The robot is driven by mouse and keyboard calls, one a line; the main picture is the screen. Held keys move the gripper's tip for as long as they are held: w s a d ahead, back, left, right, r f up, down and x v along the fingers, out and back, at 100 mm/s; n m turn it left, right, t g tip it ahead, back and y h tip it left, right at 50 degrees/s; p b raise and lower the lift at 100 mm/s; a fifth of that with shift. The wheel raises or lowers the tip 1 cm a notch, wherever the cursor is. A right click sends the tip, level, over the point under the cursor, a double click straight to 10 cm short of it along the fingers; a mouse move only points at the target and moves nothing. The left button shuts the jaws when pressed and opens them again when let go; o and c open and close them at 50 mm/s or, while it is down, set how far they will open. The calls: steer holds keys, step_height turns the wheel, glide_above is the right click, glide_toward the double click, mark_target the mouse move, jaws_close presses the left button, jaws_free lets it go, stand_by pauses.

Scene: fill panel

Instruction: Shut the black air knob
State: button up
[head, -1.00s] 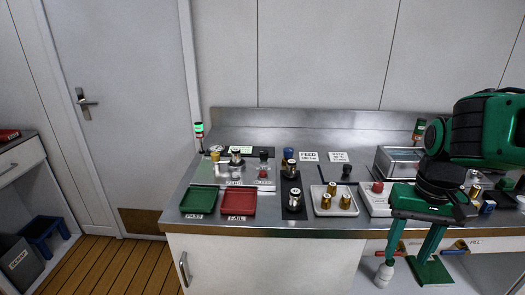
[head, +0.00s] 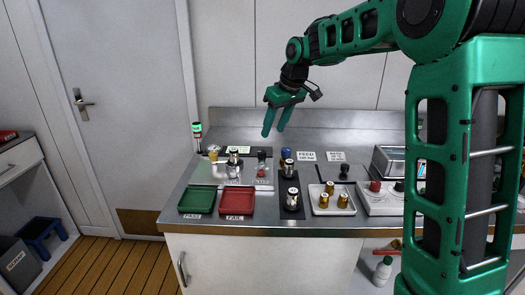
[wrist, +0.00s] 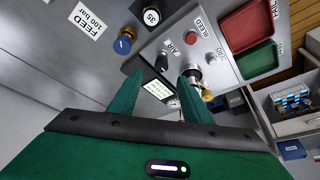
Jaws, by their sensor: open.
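The black air knob (head: 262,155) stands on the metal panel at the back of the bench, behind a red knob (head: 262,172). In the wrist view the black knob (wrist: 161,62) is by the AIR label, just beyond the fingertips and roughly between them. My gripper (head: 273,132) is open and empty, pointing down above and apart from the knob. Its two green fingers also show in the wrist view (wrist: 160,79). The exact gap between fingertips and knob is hard to tell.
A chrome fitting (wrist: 195,77) is close to one finger. Green (head: 197,201) and red (head: 237,202) trays lie in front, and a white tray (head: 322,207) holds brass parts.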

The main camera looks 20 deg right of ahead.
mark_target(262, 152)
steer(key=x, duration=1.1)
steer(key=shift+w+a+r, duration=0.1)
steer(key=shift+w+a, duration=0.25)
steer(key=shift+a, duration=0.05)
steer(key=c, duration=1)
